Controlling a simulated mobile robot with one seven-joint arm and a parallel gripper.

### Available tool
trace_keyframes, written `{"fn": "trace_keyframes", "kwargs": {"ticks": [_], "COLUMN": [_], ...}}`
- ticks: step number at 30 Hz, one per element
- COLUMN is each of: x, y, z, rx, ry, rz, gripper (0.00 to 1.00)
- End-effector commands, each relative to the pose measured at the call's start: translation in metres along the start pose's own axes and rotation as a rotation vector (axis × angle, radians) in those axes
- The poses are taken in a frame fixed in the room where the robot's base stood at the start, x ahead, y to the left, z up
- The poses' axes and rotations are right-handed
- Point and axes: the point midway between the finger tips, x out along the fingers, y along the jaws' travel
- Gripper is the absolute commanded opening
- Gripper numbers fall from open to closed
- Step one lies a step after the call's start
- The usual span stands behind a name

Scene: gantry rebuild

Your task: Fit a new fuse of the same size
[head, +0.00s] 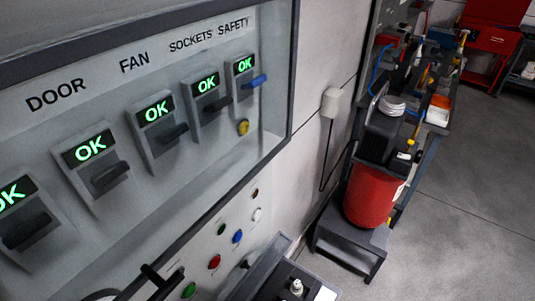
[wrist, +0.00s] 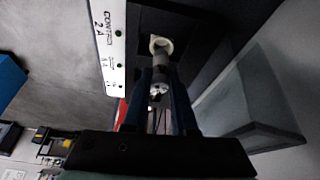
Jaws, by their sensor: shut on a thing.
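My gripper (wrist: 161,78) shows in the wrist view, its two dark fingers shut on a small pale cylinder that looks like a fuse (wrist: 160,88). The fuse has a whitish near end and a greyer part beyond it. It lines up with a round cream holder (wrist: 161,44) on a dark panel. I cannot tell whether the fuse's far end is inside the holder or just in front of it. A white label strip (wrist: 113,45) beside the holder reads "CONTROL 2 A" and has green dots. I cannot make out my gripper in the head view.
In the head view, a grey cabinet (head: 225,130) holds several switches with green "OK" displays. Coloured buttons (head: 237,236) sit below. A white knob-like part (head: 296,287) stands at the bottom edge.

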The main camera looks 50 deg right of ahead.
Motion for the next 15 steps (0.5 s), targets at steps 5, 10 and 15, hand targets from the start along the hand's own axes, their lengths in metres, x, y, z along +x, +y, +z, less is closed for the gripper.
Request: {"fn": "trace_keyframes", "kwargs": {"ticks": [5, 10, 15], "x": [0.022, 0.029, 0.028], "y": [0.0, 0.0, 0.0], "z": [0.009, 0.011, 0.011], "rx": [0.001, 0.001, 0.001], "ry": [0.001, 0.001, 0.001], "rz": [0.0, 0.0, -0.001], "gripper": [0.0, 0.0, 0.0]}}
